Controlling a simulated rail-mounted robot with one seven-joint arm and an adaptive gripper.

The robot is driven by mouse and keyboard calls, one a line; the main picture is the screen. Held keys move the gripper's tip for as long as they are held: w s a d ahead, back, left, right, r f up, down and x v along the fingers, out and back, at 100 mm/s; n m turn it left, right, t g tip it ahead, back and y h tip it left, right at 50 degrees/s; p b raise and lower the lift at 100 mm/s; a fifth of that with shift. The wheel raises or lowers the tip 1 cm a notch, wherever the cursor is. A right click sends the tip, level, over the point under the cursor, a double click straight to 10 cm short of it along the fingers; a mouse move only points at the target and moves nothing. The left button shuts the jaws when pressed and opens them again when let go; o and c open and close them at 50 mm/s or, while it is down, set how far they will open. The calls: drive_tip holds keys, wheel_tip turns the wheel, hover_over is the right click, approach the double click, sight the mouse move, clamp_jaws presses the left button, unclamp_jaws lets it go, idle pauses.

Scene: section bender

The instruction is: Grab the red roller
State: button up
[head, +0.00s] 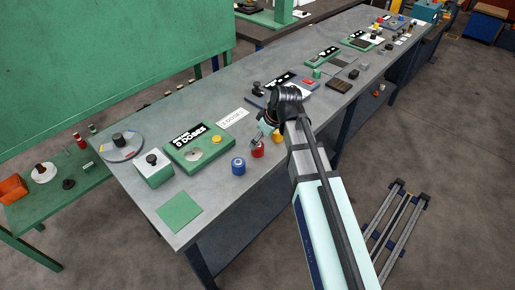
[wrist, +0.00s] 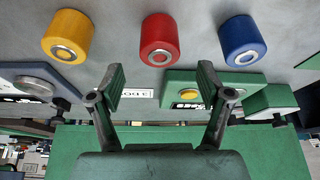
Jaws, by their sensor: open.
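The red roller (wrist: 160,38) is a short red cylinder with a metal centre, standing on the grey bench top. In the wrist view it lies at the top middle, between a yellow roller (wrist: 68,36) on the left and a blue roller (wrist: 242,40) on the right. In the head view the red roller (head: 257,150) is beside my gripper (head: 262,133), partly covered by it. My gripper (wrist: 160,78) is open and empty. Its two fingers point toward the red roller, with the roller beyond the fingertips and lined up with the gap.
The blue roller (head: 238,166) stands close by on the bench (head: 222,196). A green device with a yellow button (head: 199,147) and a white label card (head: 232,119) lie behind the rollers. A green square mat (head: 179,212) is near the bench corner.

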sight(259, 145)
drive_tip(key=shift+d+p+x, duration=0.15)
drive_tip(key=shift+p+x, duration=0.35)
drive_tip(key=shift+x, duration=0.8)
drive_tip(key=shift+d+p+x, duration=0.15)
drive_tip(key=shift+p+x, duration=0.3)
drive_tip(key=shift+x, duration=0.85)
drive_tip(key=shift+s+f, duration=0.1)
drive_tip(key=shift+f, duration=0.05)
drive_tip(key=shift+c, duration=0.3)
clamp_jaws()
